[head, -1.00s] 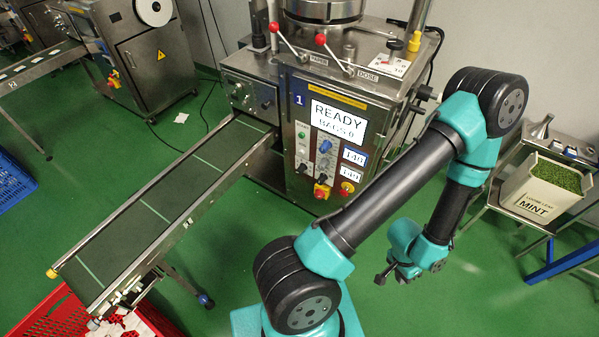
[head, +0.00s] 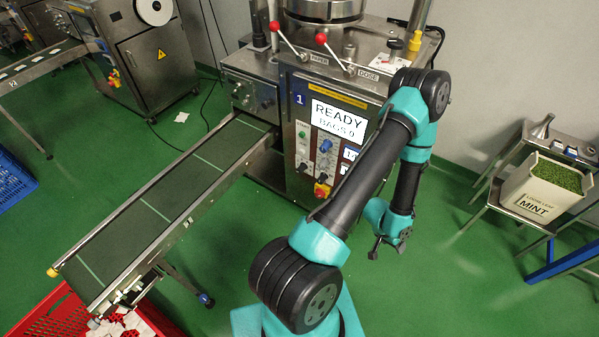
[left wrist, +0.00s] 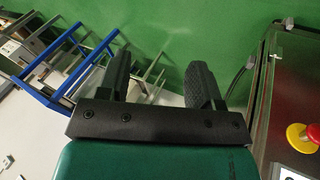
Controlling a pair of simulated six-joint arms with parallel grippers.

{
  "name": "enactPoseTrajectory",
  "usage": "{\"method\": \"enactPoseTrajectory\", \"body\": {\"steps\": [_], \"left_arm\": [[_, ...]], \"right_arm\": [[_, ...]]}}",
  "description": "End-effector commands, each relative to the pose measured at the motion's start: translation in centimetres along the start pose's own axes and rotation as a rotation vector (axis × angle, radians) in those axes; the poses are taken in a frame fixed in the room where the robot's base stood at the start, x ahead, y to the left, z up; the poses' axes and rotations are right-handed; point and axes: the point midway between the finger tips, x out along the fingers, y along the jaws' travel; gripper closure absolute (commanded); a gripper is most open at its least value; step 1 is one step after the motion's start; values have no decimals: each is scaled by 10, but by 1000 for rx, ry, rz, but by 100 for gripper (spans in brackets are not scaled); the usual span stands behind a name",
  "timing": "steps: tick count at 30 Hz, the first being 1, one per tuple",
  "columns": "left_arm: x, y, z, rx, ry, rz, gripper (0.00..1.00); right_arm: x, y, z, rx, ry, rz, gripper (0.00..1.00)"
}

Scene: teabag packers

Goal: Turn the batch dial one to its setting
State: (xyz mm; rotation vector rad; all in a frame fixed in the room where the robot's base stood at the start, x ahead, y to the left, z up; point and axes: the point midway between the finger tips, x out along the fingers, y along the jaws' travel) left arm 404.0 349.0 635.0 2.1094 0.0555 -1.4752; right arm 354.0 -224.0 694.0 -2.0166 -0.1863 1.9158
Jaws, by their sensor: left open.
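The packing machine's front panel (head: 322,130) shows READY and BAGS 0 on its screen. A blue dial (head: 325,146) sits below the screen, with a black knob (head: 302,168) lower left; no label readable here tells which is the batch dial. My left gripper (head: 386,248) hangs over green floor, right of the panel and apart from it. In the left wrist view, its two black fingers (left wrist: 160,78) are spread with nothing between them. My left arm covers the panel's right edge, including part of the number displays (head: 350,154). My right gripper is not seen.
A red emergency button (head: 321,190) on yellow is on the panel's lower part and also in the left wrist view (left wrist: 303,137). A conveyor (head: 150,205) runs down left to a red crate (head: 40,318). A mint box (head: 541,188) stands right. Green floor between is clear.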

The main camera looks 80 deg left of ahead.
Motion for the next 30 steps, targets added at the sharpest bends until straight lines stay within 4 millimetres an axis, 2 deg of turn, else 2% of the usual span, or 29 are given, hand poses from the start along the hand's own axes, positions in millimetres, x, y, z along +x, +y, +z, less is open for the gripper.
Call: {"method": "enactPoseTrajectory", "body": {"steps": [1, 9, 16, 23, 30], "left_arm": [[1, -19, -7, -31, 39, 0, 41], [-3, -112, -37, -157, 249, 20, 41], [-21, -196, -44, -250, 428, 32, 41], [-50, -278, -33, -326, 596, 40, 41], [-91, -358, 0, -391, 766, 48, 41]], "right_arm": [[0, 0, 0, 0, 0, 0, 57], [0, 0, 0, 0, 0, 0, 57], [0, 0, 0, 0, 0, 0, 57], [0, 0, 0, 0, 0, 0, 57], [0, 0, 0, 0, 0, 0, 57]]}}
